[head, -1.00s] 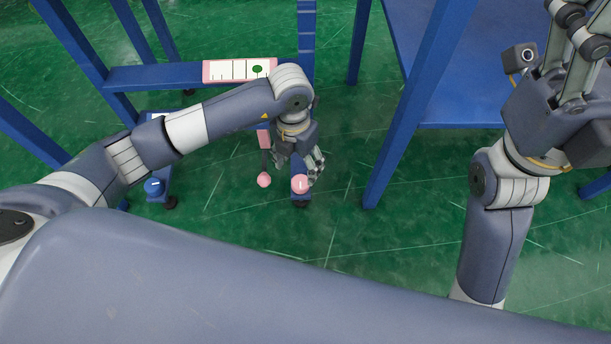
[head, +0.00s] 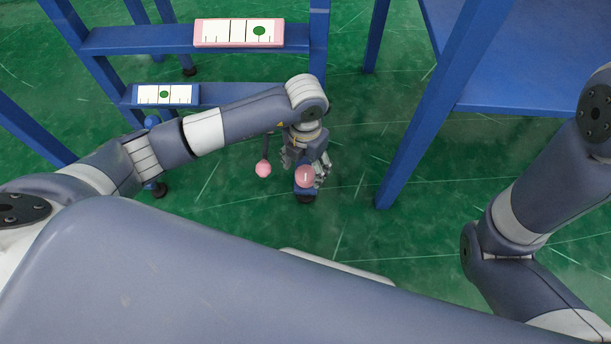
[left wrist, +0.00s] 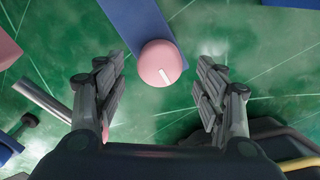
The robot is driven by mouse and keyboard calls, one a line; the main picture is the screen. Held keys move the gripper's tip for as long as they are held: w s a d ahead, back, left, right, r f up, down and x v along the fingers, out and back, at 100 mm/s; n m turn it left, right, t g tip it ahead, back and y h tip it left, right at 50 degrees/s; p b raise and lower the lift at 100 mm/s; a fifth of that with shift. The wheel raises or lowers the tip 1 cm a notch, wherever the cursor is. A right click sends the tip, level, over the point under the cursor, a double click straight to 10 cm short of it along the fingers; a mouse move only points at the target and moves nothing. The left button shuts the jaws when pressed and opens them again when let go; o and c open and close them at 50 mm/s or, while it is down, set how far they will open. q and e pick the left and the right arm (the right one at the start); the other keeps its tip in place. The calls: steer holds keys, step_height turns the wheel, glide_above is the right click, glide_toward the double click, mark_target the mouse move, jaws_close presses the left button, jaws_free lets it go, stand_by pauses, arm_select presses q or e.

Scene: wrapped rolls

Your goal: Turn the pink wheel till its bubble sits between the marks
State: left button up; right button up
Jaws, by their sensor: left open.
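The pink wheel (head: 305,177) is a round pink knob at the front of the blue frame. In the left wrist view the pink wheel (left wrist: 160,63) has a white line on its face. My left gripper (head: 309,172) is open, and in the wrist view its fingers (left wrist: 163,93) stand either side of the wheel's near side with gaps. I cannot tell how deep they reach. The pink-framed gauge (head: 239,44) lies on a blue crossbar. Its green bubble (head: 259,31) sits right of the two dark marks. My right gripper is out of view.
A blue-framed gauge (head: 165,103) has its green bubble (head: 164,95) between its marks. A blue leg (head: 405,135) stands to the right. Green floor (head: 345,215) is open in front.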

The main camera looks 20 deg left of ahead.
mark_target(306, 173)
arm_select(q)
steer(key=shift+f+b, duration=0.7)
steer(key=shift+f, duration=0.95)
steer(key=c, duration=1.1)
